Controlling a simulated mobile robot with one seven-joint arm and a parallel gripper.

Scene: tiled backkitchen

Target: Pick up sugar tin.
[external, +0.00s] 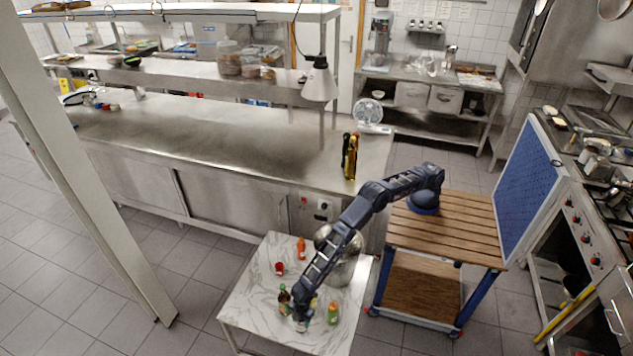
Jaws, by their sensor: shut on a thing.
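My gripper (300,318) points down near the front of the marble-topped table. It is shut on a small, pale thing (301,326), mostly hidden by the fingers. I cannot tell for sure whether this is the sugar tin, or whether it touches the table. A dark bottle with a green and red label (284,298) stands just left of my gripper. A green bottle with an orange cap (333,313) stands to its right. A bit of something yellow (313,300) shows behind my gripper.
A red can (279,268) and an orange bottle (301,248) stand farther back on the marble table (246,292). A large metal pot (343,268) stands at its right side, close to my arm. The table's left side is clear. A steel counter (230,140) runs behind.

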